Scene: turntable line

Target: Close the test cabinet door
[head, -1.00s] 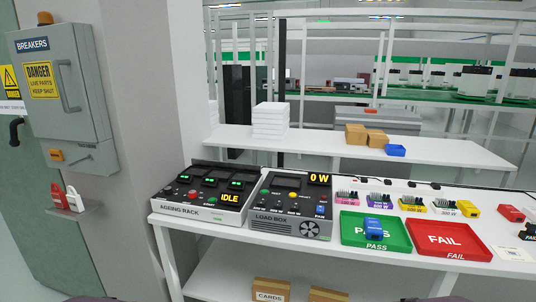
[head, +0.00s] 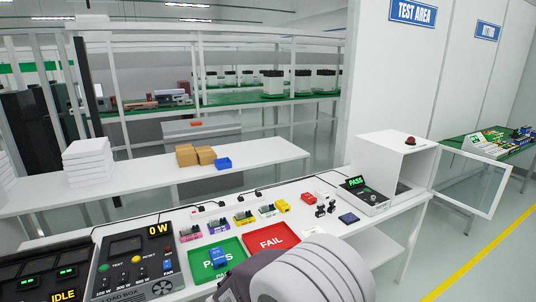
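The test cabinet (head: 376,148) is a white box with a red button (head: 410,140) on top, standing at the right end of the bench. Its door (head: 470,181), a clear panel in a white frame, stands wide open and sticks out to the right past the bench end. A grey unit with a green PASS display (head: 357,183) sits at the cabinet's open front; I cannot tell how far inside it is. A grey and white part of my own arm fills the bottom middle. Neither gripper's fingers show.
On the bench (head: 408,202) are the green PASS tray (head: 232,246) with a blue block, the red FAIL tray (head: 285,234), the load box (head: 137,268), and several small coloured parts. Clear floor with a yellow line (head: 470,262) lies to the right, under the door.

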